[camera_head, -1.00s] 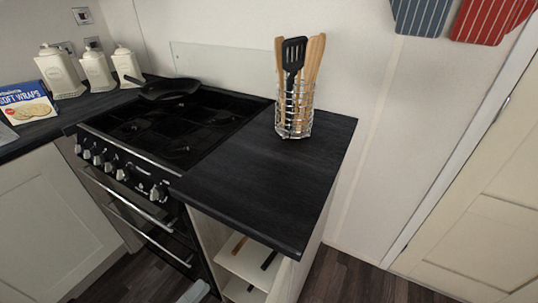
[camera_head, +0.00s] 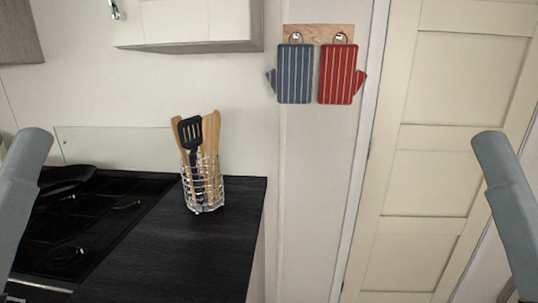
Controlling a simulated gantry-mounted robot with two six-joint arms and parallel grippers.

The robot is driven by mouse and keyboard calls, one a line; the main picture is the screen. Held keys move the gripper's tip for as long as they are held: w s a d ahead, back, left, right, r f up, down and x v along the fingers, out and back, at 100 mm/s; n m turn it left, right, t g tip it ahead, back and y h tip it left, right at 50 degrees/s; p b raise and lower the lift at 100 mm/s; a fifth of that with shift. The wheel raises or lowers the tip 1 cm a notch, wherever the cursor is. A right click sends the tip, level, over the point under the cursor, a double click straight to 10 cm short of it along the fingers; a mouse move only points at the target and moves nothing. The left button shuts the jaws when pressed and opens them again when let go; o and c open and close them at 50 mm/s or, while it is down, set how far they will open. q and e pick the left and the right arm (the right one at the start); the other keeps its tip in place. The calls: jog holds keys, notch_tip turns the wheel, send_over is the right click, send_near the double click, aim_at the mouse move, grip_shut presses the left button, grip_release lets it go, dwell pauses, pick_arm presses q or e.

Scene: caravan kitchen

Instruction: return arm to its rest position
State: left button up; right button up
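My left arm (camera_head: 22,205) shows as a grey link at the left edge of the head view, in front of the hob. My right arm (camera_head: 508,205) shows as a grey link at the right edge, in front of the door. Both links are raised. Neither gripper is in the picture, so I cannot see their fingers or anything they may hold.
A wire holder (camera_head: 203,184) with wooden utensils and a black slotted turner (camera_head: 190,132) stands on the dark worktop (camera_head: 190,245). The black hob (camera_head: 95,215) holds a pan (camera_head: 62,180). Blue (camera_head: 295,74) and red (camera_head: 338,75) oven mitts hang on the wall. A cream door (camera_head: 430,170) is at right.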

pick_arm(q)
notch_tip(320, 180, up, 31)
jog(key=p, duration=2.8)
jog(key=shift+h, duration=0.3)
pick_arm(e)
notch_tip(320, 180, up, 31)
